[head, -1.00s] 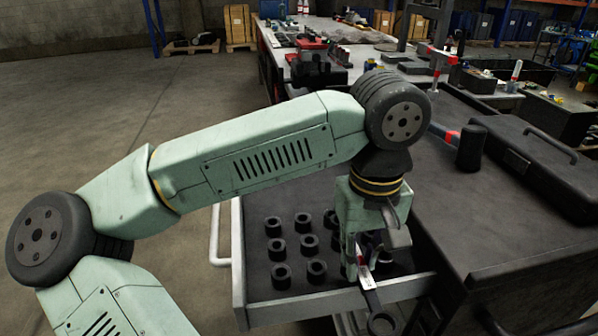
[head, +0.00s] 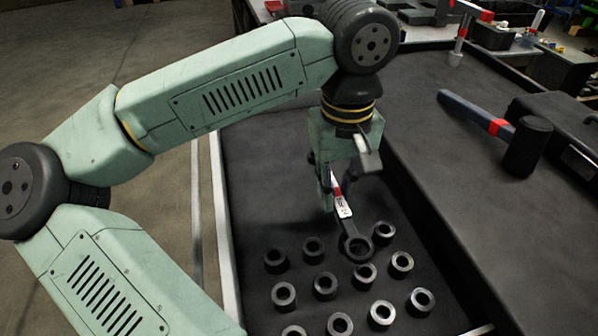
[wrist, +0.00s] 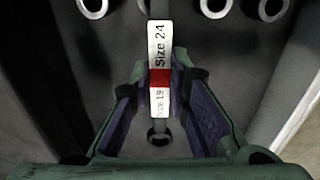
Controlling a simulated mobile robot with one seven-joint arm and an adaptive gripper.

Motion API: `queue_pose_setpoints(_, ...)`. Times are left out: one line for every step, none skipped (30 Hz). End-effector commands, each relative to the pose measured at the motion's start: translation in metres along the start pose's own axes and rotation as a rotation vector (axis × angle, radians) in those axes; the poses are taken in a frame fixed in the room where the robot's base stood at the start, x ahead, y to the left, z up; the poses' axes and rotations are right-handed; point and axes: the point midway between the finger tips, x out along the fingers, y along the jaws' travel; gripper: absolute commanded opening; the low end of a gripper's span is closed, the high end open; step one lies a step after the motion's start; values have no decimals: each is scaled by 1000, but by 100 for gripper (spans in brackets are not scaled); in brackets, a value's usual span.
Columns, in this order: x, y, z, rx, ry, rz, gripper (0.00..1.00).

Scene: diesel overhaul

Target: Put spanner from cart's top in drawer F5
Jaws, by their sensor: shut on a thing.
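The spanner (head: 343,208) has a white label with a red band and a dark ring end. My gripper (head: 337,190) is shut on it and holds it over the open drawer (head: 250,190). In the head view the ring end points down toward the front, beside the black rings. In the wrist view the spanner (wrist: 160,72) runs lengthwise between the two finger pads, its label reading "Size 24" and "Size 19". Whether it touches the drawer floor I cannot tell. No drawer label is legible.
Several black rings (head: 325,285) stand in the front part of the drawer; its rear floor is bare. The cart's top (head: 440,150) on the right holds a hammer (head: 523,147) and a black case (head: 560,115).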

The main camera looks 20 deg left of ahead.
Motion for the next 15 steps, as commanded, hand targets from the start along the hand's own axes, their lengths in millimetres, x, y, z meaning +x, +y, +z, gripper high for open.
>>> queue_pose_setpoints(0, -4, -10, -7, -2, 2, 0)
queue_pose_setpoints(0, -6, -17, -8, -2, 1, 0)
queue_pose_setpoints(0, -9, -27, -9, -3, 2, 0)
queue_pose_setpoints(1, -11, -35, -8, -3, 2, 0)
queue_pose_setpoints(2, -14, -42, -8, -3, 1, 0)
queue_pose_setpoints(2, -17, -53, -8, -3, 2, 0)
queue_pose_setpoints(3, -19, -61, -8, -3, 2, 0)
queue_pose_setpoints(4, -22, -68, -8, -3, 2, 0)
queue_pose_setpoints(5, -25, -79, -8, -3, 2, 0)
queue_pose_setpoints(6, -27, -86, -6, -4, 2, 0)
queue_pose_setpoints(6, -29, -93, -7, -2, 1, 0)
queue_pose_setpoints(7, -32, -101, -6, -3, 1, 0)
queue_pose_setpoints(8, -33, -107, -5, -2, 1, 0)
queue_pose_setpoints(8, -35, -112, -5, -1, 1, 0)
queue_pose_setpoints(9, -37, -118, -4, -2, 1, 0)
